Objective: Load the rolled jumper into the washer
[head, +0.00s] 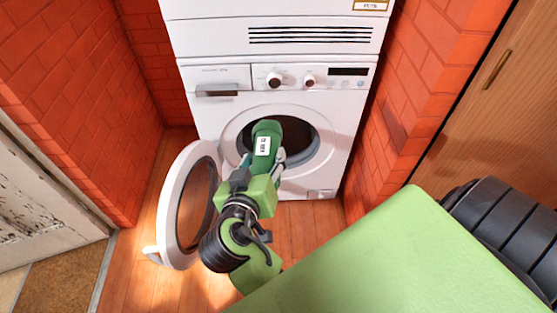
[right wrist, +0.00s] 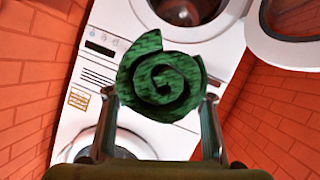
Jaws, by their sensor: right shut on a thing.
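The rolled jumper (head: 264,142) is a dark green knitted roll with a white label. My right gripper (head: 263,162) is shut on it in front of the washer (head: 225,118). In the right wrist view the roll's spiral end (right wrist: 163,80) shows between the two fingers (right wrist: 160,112). The washer is white, and its round door (head: 172,205) stands open to the left. The roll's far end overlaps the dark drum opening (head: 305,135) in the head view; I cannot tell whether it is inside. My left gripper is not in view.
Another white machine (head: 215,35) is stacked above the washer. Red brick walls (head: 70,110) close in on both sides. A wooden door (head: 490,110) is at the right and a worn pale door (head: 40,210) at the left. Bare wooden floor (head: 305,225) lies in front of the washer.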

